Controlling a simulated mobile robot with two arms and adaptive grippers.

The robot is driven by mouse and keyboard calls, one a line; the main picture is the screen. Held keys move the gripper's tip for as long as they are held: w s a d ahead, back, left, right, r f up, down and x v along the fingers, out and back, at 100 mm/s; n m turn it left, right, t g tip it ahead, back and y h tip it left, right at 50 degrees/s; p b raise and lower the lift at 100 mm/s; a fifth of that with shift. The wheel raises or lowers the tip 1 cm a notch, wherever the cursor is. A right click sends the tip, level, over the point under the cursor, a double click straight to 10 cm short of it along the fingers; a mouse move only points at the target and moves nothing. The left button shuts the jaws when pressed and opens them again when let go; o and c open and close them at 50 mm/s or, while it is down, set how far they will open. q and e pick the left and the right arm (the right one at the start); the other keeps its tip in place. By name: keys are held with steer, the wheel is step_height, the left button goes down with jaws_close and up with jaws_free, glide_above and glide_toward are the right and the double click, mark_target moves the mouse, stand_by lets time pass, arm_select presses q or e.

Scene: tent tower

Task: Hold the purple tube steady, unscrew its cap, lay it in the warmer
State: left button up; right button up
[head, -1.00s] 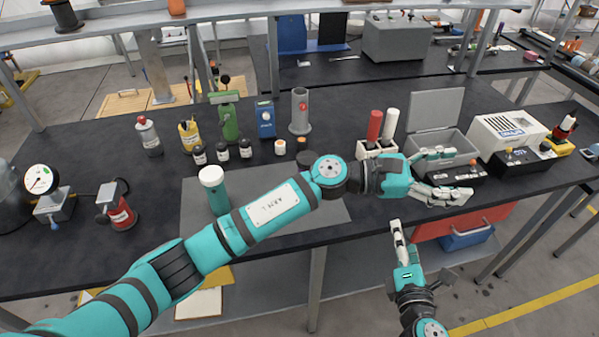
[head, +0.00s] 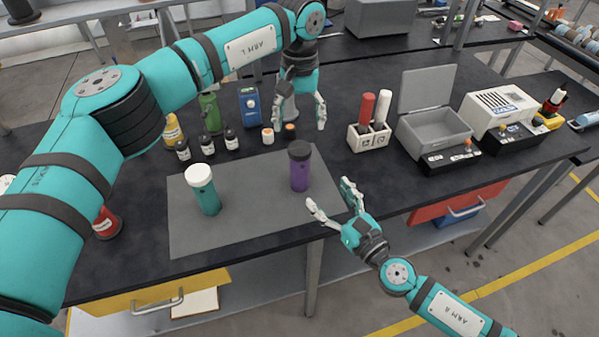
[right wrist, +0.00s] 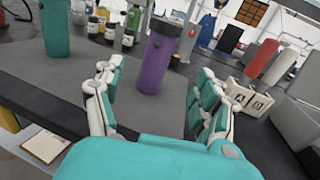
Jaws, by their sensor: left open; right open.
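The purple tube (head: 300,176) stands upright on the grey mat, with its dark cap (head: 300,150) on top. It also shows in the right wrist view (right wrist: 155,62), ahead between my fingers. My left gripper (head: 300,121) is open, pointing down just above the cap in the picture, apart from it. My right gripper (head: 330,195) is open and empty at the table's front edge, to the lower right of the tube, fingers towards it. An open grey box with a raised lid (head: 427,88), which looks like the warmer, stands at right; its visible inside is empty.
A teal tube with a white cap (head: 201,188) stands left on the grey mat (head: 240,222). A white rack (head: 368,138) holds a red and a white stick. Small bottles (head: 183,149) stand behind the mat. A white vented machine (head: 500,108) stands right of the box.

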mark_target(305, 168)
steer(key=x, duration=1.2)
steer(key=shift+w+a, duration=0.15)
steer(key=shift+w, duration=0.15)
jaws_close()
